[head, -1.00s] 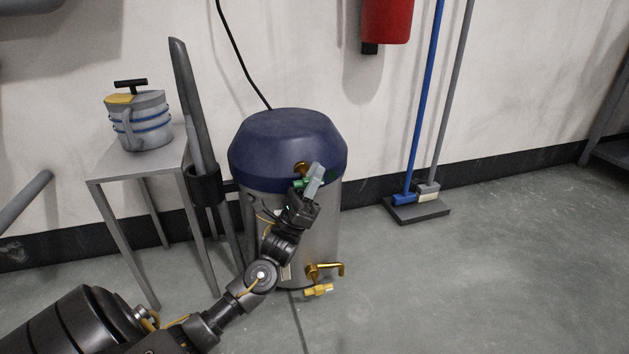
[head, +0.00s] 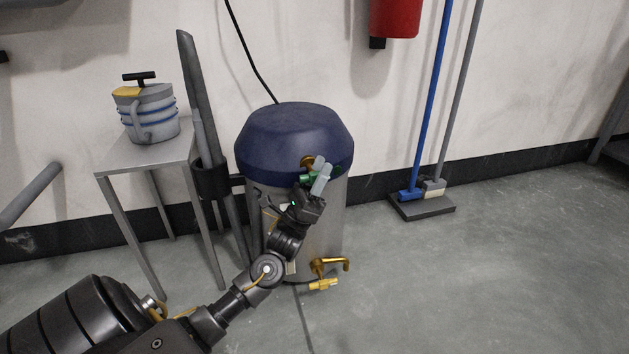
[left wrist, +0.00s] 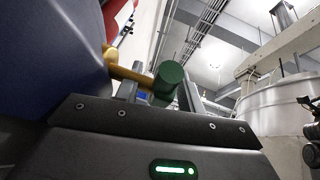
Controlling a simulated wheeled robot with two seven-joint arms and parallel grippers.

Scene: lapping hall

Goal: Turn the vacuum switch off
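The vacuum is a drum with a dark blue lid (head: 292,135) and a grey metal body (head: 327,222), standing on the floor near the wall. On the lid's front right is a switch with a brass stem and a green knob (head: 306,177). My left gripper (head: 318,178) is at this knob, its pale fingers partly covering it. In the left wrist view the green knob (left wrist: 168,82) sits between the two fingers of my left gripper (left wrist: 158,92), with a gap showing on its left side; the brass stem (left wrist: 128,70) runs to the blue lid.
A grey stand (head: 148,158) with a banded canister (head: 150,112) is left of the vacuum. A dark wand (head: 197,95) stands between them. A brass tap (head: 328,267) sticks out low on the drum.

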